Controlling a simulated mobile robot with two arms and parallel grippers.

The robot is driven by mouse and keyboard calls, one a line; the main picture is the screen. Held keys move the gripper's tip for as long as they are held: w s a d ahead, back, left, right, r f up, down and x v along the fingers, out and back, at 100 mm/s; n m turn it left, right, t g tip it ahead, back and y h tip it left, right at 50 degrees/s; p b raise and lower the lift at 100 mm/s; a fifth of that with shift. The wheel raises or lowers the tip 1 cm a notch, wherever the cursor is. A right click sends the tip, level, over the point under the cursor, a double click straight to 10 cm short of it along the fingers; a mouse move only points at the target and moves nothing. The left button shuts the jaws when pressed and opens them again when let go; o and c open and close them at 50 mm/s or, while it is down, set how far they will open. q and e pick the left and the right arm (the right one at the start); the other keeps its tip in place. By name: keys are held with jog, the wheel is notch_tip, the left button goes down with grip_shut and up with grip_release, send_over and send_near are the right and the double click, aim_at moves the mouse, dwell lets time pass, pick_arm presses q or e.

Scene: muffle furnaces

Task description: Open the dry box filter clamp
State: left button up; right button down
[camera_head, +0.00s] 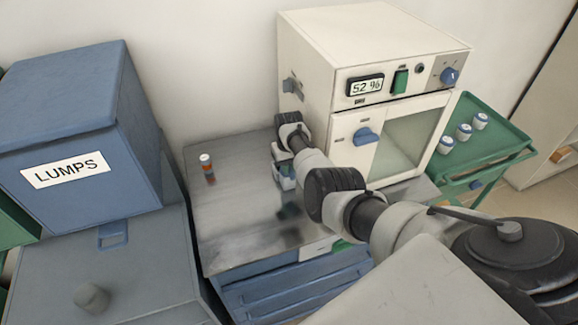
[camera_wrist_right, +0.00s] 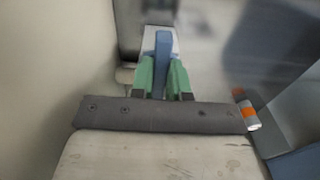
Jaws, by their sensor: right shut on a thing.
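My left gripper is not in view.
A blue LUMPS bin (camera_head: 75,130) is at the left. Several white jars with blue lids stand on a green trolley (camera_head: 500,135) at the right.

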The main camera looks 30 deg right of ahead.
jog(key=shift+m, duration=0.4)
jog(key=m, duration=0.3)
jog(key=shift+w+a+m, duration=0.1)
jog(key=shift+a+m, duration=0.15)
jog(key=shift+m, duration=0.15)
jog(key=m, duration=0.4)
jog(key=shift+w+a, duration=0.15)
jog(key=shift+w, duration=0.05)
jog(key=m, duration=0.3)
jog(key=m+b, duration=0.1)
jog(key=m, duration=0.1)
jog(key=shift+w+a, duration=0.1)
jog(key=shift+w, duration=0.15)
jog(key=shift+w+m+b, duration=0.15)
jog(key=shift+m+b, duration=0.15)
jog(key=shift+m, duration=0.8)
jog(key=shift+w+m+b, duration=0.1)
jog(key=shift+m+b, duration=0.2)
jog(key=shift+m, duration=0.8)
jog(key=c, duration=1.1)
grip_release()
